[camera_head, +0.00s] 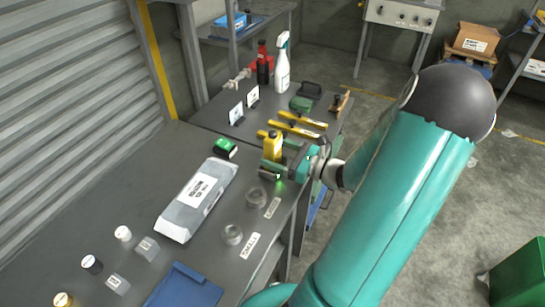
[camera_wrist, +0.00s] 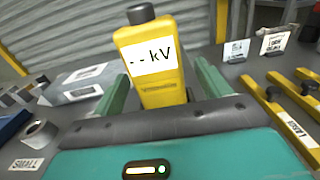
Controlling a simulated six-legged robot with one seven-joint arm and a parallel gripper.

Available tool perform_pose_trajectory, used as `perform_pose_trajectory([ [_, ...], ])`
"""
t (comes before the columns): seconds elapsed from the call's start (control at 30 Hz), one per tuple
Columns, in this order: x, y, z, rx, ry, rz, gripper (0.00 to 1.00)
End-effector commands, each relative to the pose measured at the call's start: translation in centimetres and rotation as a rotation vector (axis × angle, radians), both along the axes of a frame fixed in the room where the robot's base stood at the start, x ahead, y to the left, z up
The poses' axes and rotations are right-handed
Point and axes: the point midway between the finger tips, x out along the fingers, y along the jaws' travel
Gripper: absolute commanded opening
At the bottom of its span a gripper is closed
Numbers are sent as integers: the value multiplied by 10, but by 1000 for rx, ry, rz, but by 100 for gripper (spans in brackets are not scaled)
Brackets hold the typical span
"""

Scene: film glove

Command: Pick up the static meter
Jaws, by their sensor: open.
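The static meter (camera_wrist: 158,86) is a yellow upright box with a dark top and a white label reading "- - kV". In the wrist view it stands between the two green fingers of my gripper (camera_wrist: 160,92), which are apart with a visible gap on each side. In the head view the static meter (camera_head: 272,146) stands on the dark table, near its right edge, and my gripper (camera_head: 274,166) is low around it. The meter's lower part is partly hidden by the gripper.
A grey box (camera_head: 198,200) lies left of the meter, with a green item (camera_head: 224,148) behind it. Grey rings (camera_head: 232,235) sit in front.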

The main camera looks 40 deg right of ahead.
Motion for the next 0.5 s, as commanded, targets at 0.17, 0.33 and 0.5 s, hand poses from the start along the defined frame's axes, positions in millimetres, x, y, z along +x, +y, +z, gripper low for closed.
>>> perform_pose_trajectory([
  [0.17,25,11,0,2,0,4,76],
  [0.33,32,13,0,1,0,1,76],
  [0.5,32,13,0,1,0,1,70],
])
